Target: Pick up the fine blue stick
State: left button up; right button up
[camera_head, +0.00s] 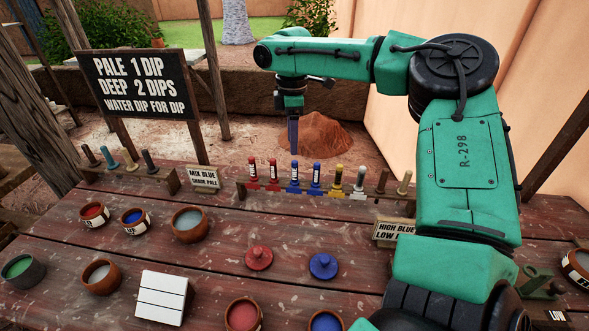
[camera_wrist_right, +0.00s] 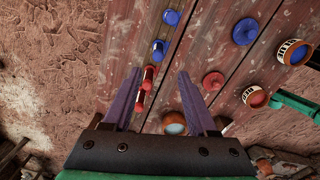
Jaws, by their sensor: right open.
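Two blue sticks (camera_head: 295,178) (camera_head: 316,180) stand upright side by side in the rack at the back of the table, each with a pale label. I cannot tell which of them is the fine one. In the right wrist view the blue sticks (camera_wrist_right: 160,48) (camera_wrist_right: 171,17) show beyond the fingertips. My right gripper (camera_head: 293,150) hangs above and behind the rack, pointing down. My left gripper is not in view.
Two red sticks (camera_head: 253,170) (camera_head: 273,173) stand left of the blue ones; yellow (camera_head: 337,181) and white (camera_head: 359,183) ones stand right. Red (camera_head: 259,258) and blue (camera_head: 323,266) lids, several pots and a white block (camera_head: 162,298) are in front. A sign (camera_head: 140,84) stands at back left.

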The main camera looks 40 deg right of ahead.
aim_at(295, 161)
jog(key=f, duration=0.6)
jog(key=f+p, duration=0.1)
jog(key=f, duration=0.2)
jog(key=shift+d+f, duration=0.35)
jog(key=shift+f, duration=0.05)
jog(key=shift+r, duration=0.1)
grip_shut()
